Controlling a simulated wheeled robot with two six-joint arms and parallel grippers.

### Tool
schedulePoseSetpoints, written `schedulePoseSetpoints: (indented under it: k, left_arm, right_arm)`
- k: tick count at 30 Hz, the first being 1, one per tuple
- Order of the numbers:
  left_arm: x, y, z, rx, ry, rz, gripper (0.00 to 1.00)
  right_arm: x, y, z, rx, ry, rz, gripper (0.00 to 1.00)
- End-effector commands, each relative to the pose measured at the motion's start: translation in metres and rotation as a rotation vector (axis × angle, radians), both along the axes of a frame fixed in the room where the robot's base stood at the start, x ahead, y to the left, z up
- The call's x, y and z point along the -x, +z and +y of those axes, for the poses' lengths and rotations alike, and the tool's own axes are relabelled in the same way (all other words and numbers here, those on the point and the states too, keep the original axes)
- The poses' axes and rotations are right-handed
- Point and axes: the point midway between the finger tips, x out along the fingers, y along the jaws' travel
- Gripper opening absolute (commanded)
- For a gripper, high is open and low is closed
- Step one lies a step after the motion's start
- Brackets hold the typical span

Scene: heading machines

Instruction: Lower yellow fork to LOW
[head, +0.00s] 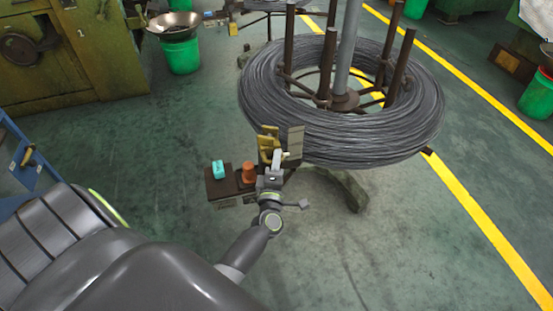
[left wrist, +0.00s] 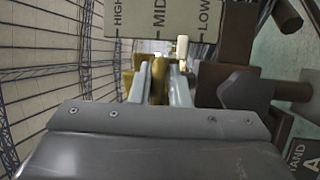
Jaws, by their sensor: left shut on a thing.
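The yellow fork (head: 267,141) stands beside the wire coil in the head view. My left gripper (head: 276,158) is shut on the fork. In the left wrist view the yellow fork (left wrist: 160,84) shows between the two pale fingers. A beige plate (head: 294,142) is beside the fork; in the left wrist view this plate (left wrist: 160,20) reads HIGH, MID and LOW from left to right. A pale peg (left wrist: 182,46) shows just below the plate, between the MID and LOW marks. The fork's far end is partly hidden. My right gripper is not in view.
A large grey wire coil (head: 375,130) on a post stand is right behind the fork. A teal block (head: 218,169) and an orange cone (head: 249,172) sit on a dark low box left of my gripper. Green floor is open in front and to the left.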

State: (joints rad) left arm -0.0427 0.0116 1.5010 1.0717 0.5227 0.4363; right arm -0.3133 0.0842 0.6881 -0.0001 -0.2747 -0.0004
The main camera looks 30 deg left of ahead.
Motion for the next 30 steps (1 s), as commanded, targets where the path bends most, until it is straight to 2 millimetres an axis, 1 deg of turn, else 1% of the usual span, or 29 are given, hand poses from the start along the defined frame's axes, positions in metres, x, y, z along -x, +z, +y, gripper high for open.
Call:
schedulePoseSetpoints:
  k: [1, 4, 16, 17, 18, 21, 30]
  left_arm:
    - [0.0, -0.013, 0.0, -0.001, -0.001, 0.002, 0.0]
    - [0.0, -0.021, 0.0, -0.001, -0.001, 0.001, 0.0]
    - [0.0, -0.024, 0.0, 0.001, -0.002, 0.004, 0.0]
    - [0.0, -0.024, 0.0, 0.001, -0.002, 0.004, 0.17]
    - [0.0, -0.024, 0.0, 0.001, -0.002, 0.004, 0.23]
    - [0.0, -0.024, 0.0, 0.0, -0.002, 0.003, 0.34]
    - [0.0, -0.023, -0.001, 0.0, -0.001, 0.002, 0.34]
  right_arm:
    - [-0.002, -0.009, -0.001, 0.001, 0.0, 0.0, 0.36]
    - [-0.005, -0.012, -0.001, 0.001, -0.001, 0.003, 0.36]
    - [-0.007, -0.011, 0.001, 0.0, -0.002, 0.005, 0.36]
    - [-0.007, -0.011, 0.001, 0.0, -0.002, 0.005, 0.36]
    - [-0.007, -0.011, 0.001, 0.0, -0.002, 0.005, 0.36]
    - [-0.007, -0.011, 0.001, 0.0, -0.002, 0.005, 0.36]
    - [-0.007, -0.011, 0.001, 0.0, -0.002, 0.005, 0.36]
